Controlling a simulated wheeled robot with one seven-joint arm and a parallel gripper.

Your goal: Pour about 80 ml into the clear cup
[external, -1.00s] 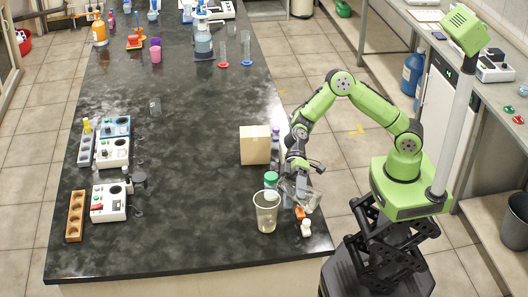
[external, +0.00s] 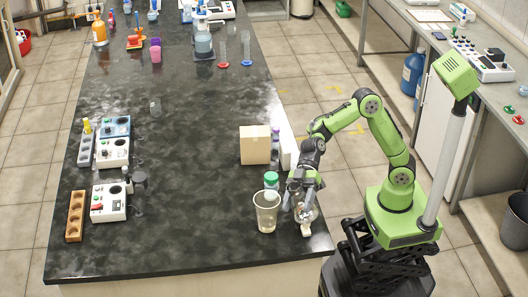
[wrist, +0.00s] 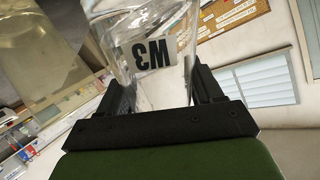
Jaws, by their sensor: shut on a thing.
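The clear cup (external: 266,212) stands upright near the bench's front right corner. Its contents are too small to tell for certain. My gripper (external: 301,190) is just right of it and shut on a clear glass vessel (external: 304,211). In the wrist view the glass vessel (wrist: 150,45) sits between the two dark fingers (wrist: 165,92), with a label that looks like W3, turned over. The vessel is beside the cup, and its exact tilt and liquid level are unclear. A cloudy, clear-walled thing at the wrist view's upper left is probably the cup (wrist: 38,45).
A green-capped bottle (external: 271,181) stands right behind the cup. A cardboard box (external: 255,145) is farther back. A small white-topped item (external: 306,230) is by the bench edge. Devices (external: 109,202) and a wooden rack (external: 75,216) stand at left.

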